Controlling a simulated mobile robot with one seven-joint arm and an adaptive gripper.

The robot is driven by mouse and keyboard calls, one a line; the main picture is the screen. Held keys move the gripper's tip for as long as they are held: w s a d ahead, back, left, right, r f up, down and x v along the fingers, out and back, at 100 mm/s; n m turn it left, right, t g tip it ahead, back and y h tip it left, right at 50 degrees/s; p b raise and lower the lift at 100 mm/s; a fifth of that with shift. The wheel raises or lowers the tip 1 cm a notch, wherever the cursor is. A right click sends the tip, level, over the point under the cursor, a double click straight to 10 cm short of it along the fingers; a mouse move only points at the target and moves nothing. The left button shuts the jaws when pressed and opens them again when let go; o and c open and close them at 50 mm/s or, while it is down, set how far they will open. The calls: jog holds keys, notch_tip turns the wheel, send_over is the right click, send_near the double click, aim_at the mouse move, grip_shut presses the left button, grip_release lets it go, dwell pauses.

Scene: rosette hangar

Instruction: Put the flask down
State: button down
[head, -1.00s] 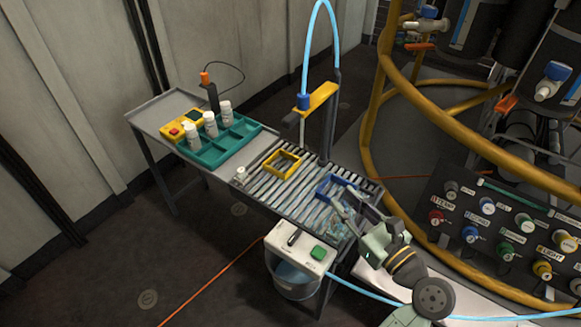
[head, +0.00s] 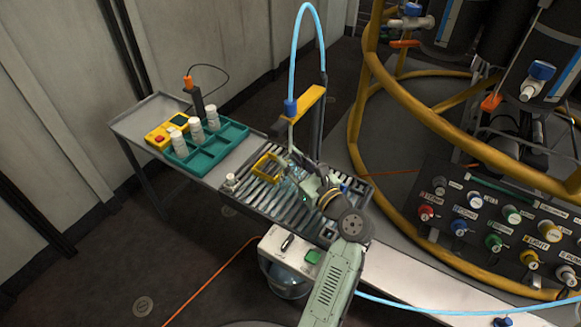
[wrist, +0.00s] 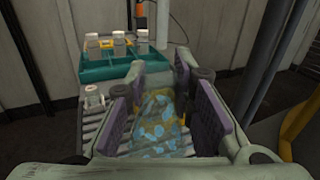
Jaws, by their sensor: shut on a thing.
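The flask is clear with pale blue spots. In the wrist view the flask (wrist: 160,122) stands between the purple-lined fingers of my gripper (wrist: 164,88), which is shut on it. In the head view my gripper (head: 296,178) is over the slatted rack (head: 262,196), just right of the yellow square frame (head: 258,177). There the flask is mostly hidden by my gripper. I cannot tell whether its base touches the slats.
A teal tray (head: 208,153) with several white bottles stands at the left, beside a yellow box (head: 160,137). A small white bottle (head: 231,182) is on the rack's left. A yellow post arm (head: 305,103) with a blue hose overhangs the rack. My arm partly hides the blue frame (head: 344,184).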

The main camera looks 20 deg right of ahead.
jog(key=shift+w+f, duration=0.15)
jog(key=shift+f, duration=1.6)
jog(key=shift+f, duration=0.1)
jog(key=c, duration=1.4)
grip_release()
jog(key=shift+o, duration=0.2)
jog(key=b+v, duration=0.1)
jog(key=v, duration=1.1)
jog(key=shift+b, duration=0.35)
